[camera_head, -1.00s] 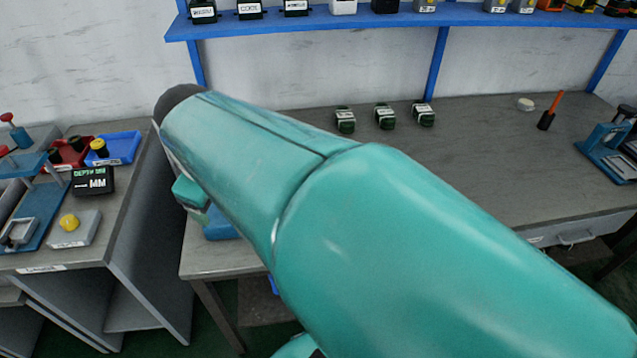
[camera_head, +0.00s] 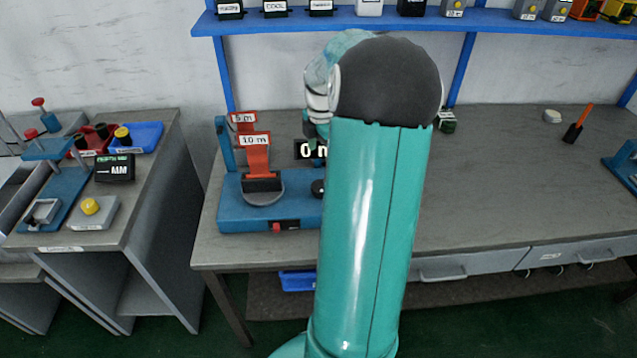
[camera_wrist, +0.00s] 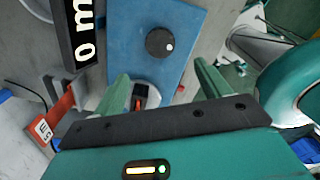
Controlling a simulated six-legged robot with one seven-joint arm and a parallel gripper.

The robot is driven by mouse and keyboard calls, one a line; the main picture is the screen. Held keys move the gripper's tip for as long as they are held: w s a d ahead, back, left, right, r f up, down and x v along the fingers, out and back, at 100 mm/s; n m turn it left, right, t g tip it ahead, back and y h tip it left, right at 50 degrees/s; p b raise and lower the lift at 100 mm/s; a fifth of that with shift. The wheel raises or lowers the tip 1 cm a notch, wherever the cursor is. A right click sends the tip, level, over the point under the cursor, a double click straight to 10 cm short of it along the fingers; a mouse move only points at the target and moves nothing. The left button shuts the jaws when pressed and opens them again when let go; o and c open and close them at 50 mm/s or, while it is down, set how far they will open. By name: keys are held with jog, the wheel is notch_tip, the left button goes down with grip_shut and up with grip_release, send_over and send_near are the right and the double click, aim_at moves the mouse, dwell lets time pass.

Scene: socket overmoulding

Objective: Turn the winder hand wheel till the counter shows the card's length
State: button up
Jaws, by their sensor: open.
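The blue winder (camera_head: 265,218) stands on the bench left of my arm in the head view. Its black counter (camera_head: 304,150) shows "0 m", and the same counter (camera_wrist: 82,50) shows in the wrist view. A dark round knob with a white dot, apparently the hand wheel (camera_wrist: 160,43), sits on the blue base; its edge (camera_head: 319,188) shows beside my arm. Red cards read "5 m" (camera_head: 243,118) and "10 m" (camera_head: 255,140). My gripper (camera_wrist: 160,84) is open and empty, its fingers apart, with the knob beyond them and untouched. In the head view my arm hides the gripper.
A red switch (camera_head: 276,227) is on the winder's front. A side table (camera_head: 150,190) with trays stands left. A blue shelf (camera_head: 480,22) runs above.

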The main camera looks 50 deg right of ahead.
aim_at(321, 186)
notch_tip(321, 186, down, 12)
jog(key=shift+f, duration=0.2)
jog(key=c, duration=1)
